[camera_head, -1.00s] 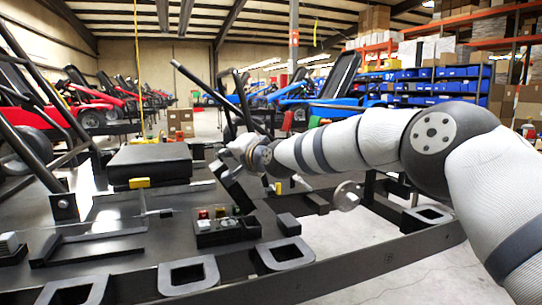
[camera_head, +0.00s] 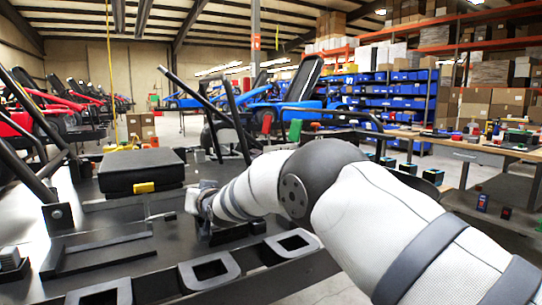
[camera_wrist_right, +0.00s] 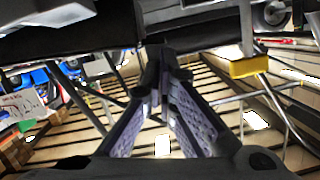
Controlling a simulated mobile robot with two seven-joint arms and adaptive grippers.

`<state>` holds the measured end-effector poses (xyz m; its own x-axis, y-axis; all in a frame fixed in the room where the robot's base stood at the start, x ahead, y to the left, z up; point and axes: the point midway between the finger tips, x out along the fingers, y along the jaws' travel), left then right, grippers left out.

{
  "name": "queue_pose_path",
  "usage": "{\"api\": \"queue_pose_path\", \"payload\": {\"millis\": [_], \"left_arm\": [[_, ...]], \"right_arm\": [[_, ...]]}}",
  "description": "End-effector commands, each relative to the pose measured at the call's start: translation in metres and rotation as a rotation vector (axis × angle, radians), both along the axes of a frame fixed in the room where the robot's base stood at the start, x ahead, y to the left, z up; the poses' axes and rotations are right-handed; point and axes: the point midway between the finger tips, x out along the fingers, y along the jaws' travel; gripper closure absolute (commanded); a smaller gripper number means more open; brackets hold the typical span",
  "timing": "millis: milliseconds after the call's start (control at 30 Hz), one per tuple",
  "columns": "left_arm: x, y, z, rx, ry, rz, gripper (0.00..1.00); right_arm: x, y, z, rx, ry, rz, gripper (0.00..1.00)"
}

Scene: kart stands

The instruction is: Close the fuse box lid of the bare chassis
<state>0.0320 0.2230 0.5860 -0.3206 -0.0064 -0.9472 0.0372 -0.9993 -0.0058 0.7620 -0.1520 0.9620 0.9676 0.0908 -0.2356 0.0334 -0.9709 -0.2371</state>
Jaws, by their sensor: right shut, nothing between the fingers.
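The bare chassis (camera_head: 165,240) is a flat dark frame with upright bars, in the lower left of the head view. The fuse box (camera_head: 222,236) sits on it near the front edge, mostly hidden behind my right arm; I cannot tell how its lid stands. My right gripper (camera_head: 197,203) is at the fuse box, largely hidden by its own wrist. In the wrist view the right gripper (camera_wrist_right: 165,65) has its fingers together at the tips, with nothing between them. Contact with the lid cannot be made out. My left gripper is not in view.
A black box (camera_head: 142,171) with a yellow tab (camera_head: 144,187) stands on the chassis left of my right gripper; the tab also shows in the wrist view (camera_wrist_right: 250,66). Square-holed brackets (camera_head: 208,268) line the front edge. A workbench (camera_head: 485,150) stands at right.

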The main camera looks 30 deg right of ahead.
Motion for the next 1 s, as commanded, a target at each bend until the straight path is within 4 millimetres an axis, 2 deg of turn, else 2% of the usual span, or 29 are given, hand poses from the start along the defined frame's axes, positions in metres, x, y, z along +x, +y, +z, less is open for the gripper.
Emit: {"api": "queue_pose_path", "payload": {"millis": [100,400,1000], "left_arm": [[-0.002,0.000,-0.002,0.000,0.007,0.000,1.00],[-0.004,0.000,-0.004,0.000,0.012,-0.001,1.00],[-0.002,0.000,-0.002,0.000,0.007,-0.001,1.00]], "right_arm": [[0.000,0.003,-0.012,0.001,0.003,0.000,1.00],[0.000,0.006,-0.023,0.003,0.000,-0.001,1.00],[-0.001,0.006,-0.020,0.003,-0.002,0.000,1.00]]}}
